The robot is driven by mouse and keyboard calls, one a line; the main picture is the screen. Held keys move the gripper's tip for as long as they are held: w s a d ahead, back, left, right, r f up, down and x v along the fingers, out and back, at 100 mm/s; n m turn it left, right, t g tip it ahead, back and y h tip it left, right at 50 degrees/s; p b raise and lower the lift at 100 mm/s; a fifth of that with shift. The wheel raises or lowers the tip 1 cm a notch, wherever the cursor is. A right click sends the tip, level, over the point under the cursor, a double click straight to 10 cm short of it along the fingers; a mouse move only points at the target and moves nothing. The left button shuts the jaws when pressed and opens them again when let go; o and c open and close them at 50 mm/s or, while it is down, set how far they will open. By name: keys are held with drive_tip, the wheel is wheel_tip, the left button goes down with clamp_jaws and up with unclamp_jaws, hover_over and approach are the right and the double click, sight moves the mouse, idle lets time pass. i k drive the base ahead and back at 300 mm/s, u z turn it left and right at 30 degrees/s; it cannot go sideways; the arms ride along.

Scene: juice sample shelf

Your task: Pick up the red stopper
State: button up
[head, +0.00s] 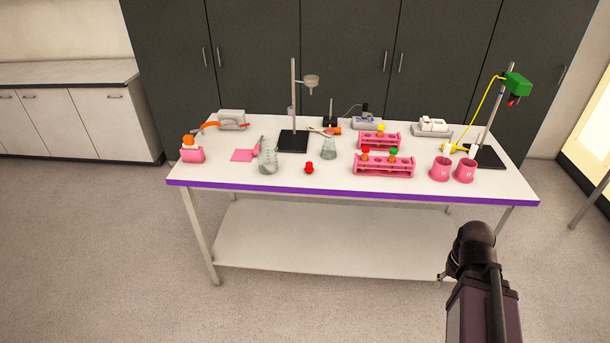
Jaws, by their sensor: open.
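A small red stopper (309,168) sits on the white tabletop near the front edge, left of the middle. Nothing touches it. A second red piece (365,150) tops a tube in the front pink rack (384,171). A dark part of my arm (475,250) shows at the lower right, in front of the table and well apart from the stopper. I cannot make out my gripper's fingers.
Glass flasks stand left (267,162) and behind-right (328,150) of the stopper. A stand with a black base (293,141) is behind. Two pink mugs (441,173) (465,170) stand right. The table's purple front edge (350,194) is clear, with open floor before it.

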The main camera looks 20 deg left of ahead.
sight(309, 169)
drive_tip(key=u, duration=0.55)
drive_tip(key=i, duration=1.1)
drive_tip(key=u, duration=0.05)
